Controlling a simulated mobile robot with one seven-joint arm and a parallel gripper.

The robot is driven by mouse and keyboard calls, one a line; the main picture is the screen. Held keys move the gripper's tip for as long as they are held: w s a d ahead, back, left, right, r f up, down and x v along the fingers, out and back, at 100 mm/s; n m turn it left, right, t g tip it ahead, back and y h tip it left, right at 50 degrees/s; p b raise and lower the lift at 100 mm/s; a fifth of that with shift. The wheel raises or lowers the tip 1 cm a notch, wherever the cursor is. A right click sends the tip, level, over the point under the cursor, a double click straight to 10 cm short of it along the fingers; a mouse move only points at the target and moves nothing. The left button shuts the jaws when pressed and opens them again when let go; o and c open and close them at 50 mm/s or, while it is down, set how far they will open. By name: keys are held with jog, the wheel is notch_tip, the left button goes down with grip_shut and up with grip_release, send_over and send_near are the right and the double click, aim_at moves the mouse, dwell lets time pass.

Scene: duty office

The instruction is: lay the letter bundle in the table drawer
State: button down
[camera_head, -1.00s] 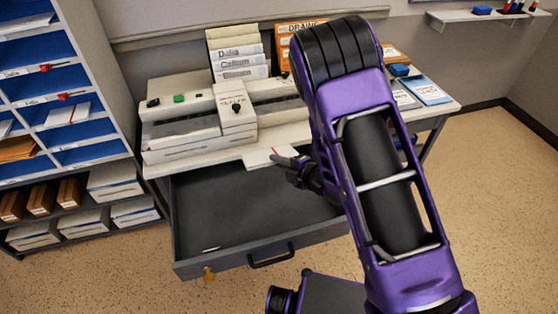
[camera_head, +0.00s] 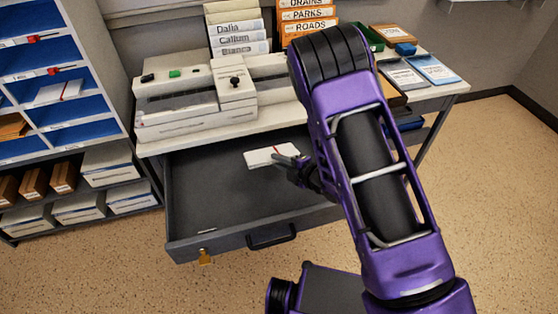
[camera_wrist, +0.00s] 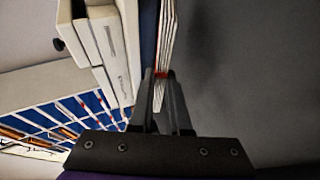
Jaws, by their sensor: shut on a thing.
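The letter bundle (camera_head: 268,156), white with a red band, is held in my gripper (camera_head: 292,163). In the wrist view my gripper (camera_wrist: 162,82) is shut on the bundle (camera_wrist: 167,35) at its red band. The bundle shows there edge-on as several white envelopes. The table drawer (camera_head: 190,205) is pulled open below the table top, with a dark floor and a black front handle. In the head view the bundle appears over the drawer's rear part. I cannot tell its exact height above the drawer floor.
A white franking-type machine (camera_head: 190,105) stands on the table (camera_head: 285,115) above the drawer. A key tag (camera_head: 205,257) hangs at the drawer front. A shelf rack (camera_head: 75,110) stands at the left.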

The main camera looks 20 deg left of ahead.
jog(key=shift+f+b, duration=1.7)
jog(key=shift+f, duration=0.75)
jog(key=c, duration=0.8)
grip_release()
jog(key=p+v, duration=0.1)
jog(key=v, duration=1.6)
jog(key=shift+s+d, duration=0.15)
jog(key=shift+d, duration=0.05)
